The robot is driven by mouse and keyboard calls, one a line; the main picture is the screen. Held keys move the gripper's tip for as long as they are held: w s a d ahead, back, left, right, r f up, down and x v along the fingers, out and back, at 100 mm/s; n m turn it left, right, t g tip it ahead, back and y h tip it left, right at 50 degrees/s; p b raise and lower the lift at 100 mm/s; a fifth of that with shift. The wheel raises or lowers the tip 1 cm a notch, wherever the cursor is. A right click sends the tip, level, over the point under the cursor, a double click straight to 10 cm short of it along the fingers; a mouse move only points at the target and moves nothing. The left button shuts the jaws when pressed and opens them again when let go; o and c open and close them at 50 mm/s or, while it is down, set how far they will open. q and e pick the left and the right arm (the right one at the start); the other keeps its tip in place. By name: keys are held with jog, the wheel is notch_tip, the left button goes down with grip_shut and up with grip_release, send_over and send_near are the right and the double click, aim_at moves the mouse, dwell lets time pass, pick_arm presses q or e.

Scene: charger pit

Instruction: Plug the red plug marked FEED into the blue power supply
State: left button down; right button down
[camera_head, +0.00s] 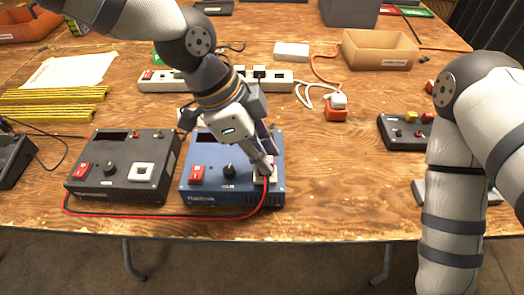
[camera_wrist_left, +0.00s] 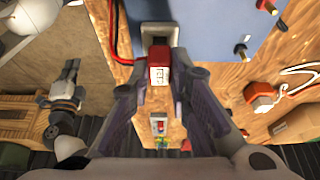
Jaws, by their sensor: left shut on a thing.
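The blue power supply (camera_head: 213,199) lies near the table's front edge, with a red switch, a black knob and a pale socket (camera_head: 270,178) at its right. In the left wrist view the socket (camera_wrist_left: 159,30) shows as a white frame with a dark opening. My left gripper (camera_head: 264,168) is over the socket, shut on the red plug (camera_wrist_left: 158,67). The plug's white label faces the wrist camera, its print too small to read surely. The plug's front end is at the opening; I cannot tell how far in. My right arm leaves the head view at the bottom; its gripper is not shown.
A dark supply (camera_head: 115,180) stands left of the blue one. A red lead (camera_head: 150,216) runs along their fronts. Behind are a white power strip (camera_head: 160,83), an orange plug (camera_head: 335,113) and a cardboard tray (camera_head: 380,65). Bare table lies right of the blue supply.

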pick_arm(q)
jog(key=shift+r, duration=0.15)
jog(key=shift+f, duration=0.55)
dwell(0.4)
dwell(0.5)
jog(key=shift+f, duration=0.25)
dwell(0.5)
jog(key=c, duration=1.4)
grip_release()
jog(key=shift+o, duration=0.5)
jog(key=shift+o, duration=1.1)
